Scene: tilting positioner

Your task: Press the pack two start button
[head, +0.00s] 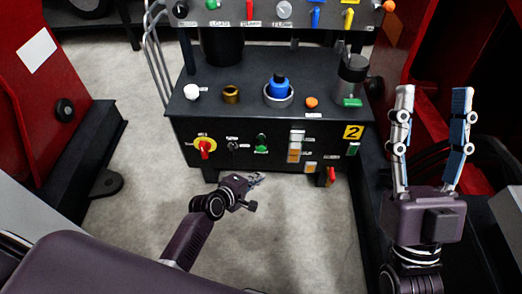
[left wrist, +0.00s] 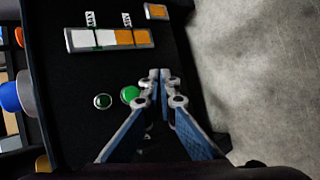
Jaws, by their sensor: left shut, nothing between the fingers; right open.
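Pack two is a black cabinet (head: 220,135) marked with a yellow "2" plate (head: 353,132). A green button (head: 261,149) sits on its front panel; it also shows in the left wrist view (left wrist: 130,94), beside a smaller, darker green round part (left wrist: 102,101). The label by the button is too small to read. My left gripper (head: 257,179) is shut and empty, low in front of the panel. In the left wrist view its closed fingertips (left wrist: 160,74) appear just right of the green button; contact cannot be told. My right gripper (head: 434,92) is open and empty, right of the cabinet.
The panel also has a red-and-yellow rotary switch (head: 205,148), a white-and-orange indicator column (head: 295,146) and a red handle (head: 331,175). Red machine structures stand on both sides. Grey floor (head: 290,215) is clear in front of the cabinet.

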